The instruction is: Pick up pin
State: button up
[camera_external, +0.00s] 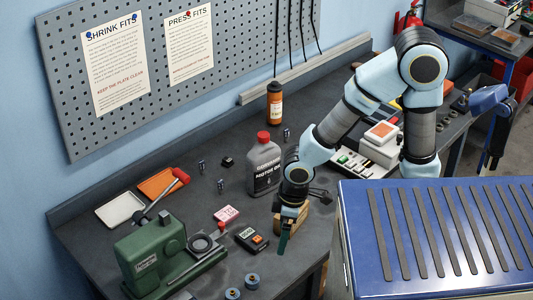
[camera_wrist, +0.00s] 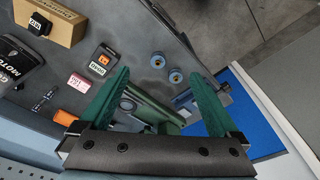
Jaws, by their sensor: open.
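I cannot tell for certain which thing is the pin. Small dark upright cylinders stand on the bench: one at the left (camera_external: 201,166), one nearer the middle (camera_external: 221,186) and one behind the oil bottle (camera_external: 286,134). Similar small cylinders lie at the left of the wrist view (camera_wrist: 42,101). My gripper (camera_external: 284,240) hangs over the bench's front edge, in front of a wooden block (camera_external: 291,222). The cylinders are well away from the fingers.
A green press (camera_external: 150,256) stands at the front left. Two blue rollers (camera_external: 252,281) lie beside it. A grey oil bottle (camera_external: 264,168), an orange-marked black box (camera_external: 251,240) and a pink card (camera_external: 226,214) are near my arm. A blue ribbed top (camera_external: 440,238) lies right.

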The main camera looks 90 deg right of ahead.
jog(key=c, duration=0.5)
